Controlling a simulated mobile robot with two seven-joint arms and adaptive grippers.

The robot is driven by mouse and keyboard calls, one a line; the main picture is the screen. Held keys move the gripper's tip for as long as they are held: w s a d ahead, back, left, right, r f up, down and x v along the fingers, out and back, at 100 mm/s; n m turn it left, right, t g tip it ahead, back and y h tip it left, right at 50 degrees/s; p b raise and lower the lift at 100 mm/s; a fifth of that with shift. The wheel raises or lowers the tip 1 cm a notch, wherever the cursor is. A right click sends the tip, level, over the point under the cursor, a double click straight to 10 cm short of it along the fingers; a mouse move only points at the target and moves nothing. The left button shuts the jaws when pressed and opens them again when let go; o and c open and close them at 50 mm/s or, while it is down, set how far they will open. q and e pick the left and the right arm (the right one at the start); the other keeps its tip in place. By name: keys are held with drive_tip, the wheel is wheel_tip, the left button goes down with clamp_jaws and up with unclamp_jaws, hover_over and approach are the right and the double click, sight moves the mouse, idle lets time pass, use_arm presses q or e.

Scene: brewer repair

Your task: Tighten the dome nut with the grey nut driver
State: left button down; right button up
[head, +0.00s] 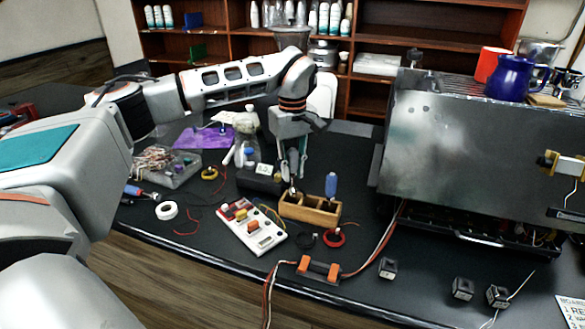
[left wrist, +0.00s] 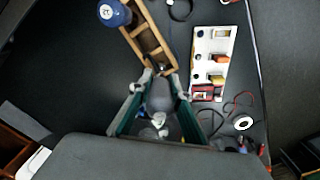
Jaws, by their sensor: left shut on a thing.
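My left gripper (head: 293,173) points down over the left end of the wooden tool rack (head: 310,213). It is shut on the grey nut driver, whose grey handle (left wrist: 160,95) shows between the fingers in the left wrist view. The driver's lower end is at the rack's left end; I cannot tell whether it sits in the slot or just above it. A blue-handled driver (head: 331,186) stands upright at the rack's right end. I cannot make out the dome nut. My right gripper is not in view.
The large metal brewer (head: 460,145) stands at the right, with a blue pitcher (head: 515,78) on top. A white switch panel (head: 252,228) lies left of the rack. Cables, a red tape ring (head: 334,238) and small black blocks (head: 388,268) lie in front.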

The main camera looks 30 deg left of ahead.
sight(293, 189)
use_arm(q)
drive_tip(key=shift+f, duration=2.3)
drive_tip(key=shift+f, duration=0.1)
drive_tip(key=c, duration=1.8)
unclamp_jaws()
drive_tip(key=shift+o, duration=0.4)
drive_tip(key=o, duration=0.3)
drive_tip(key=shift+o, duration=0.2)
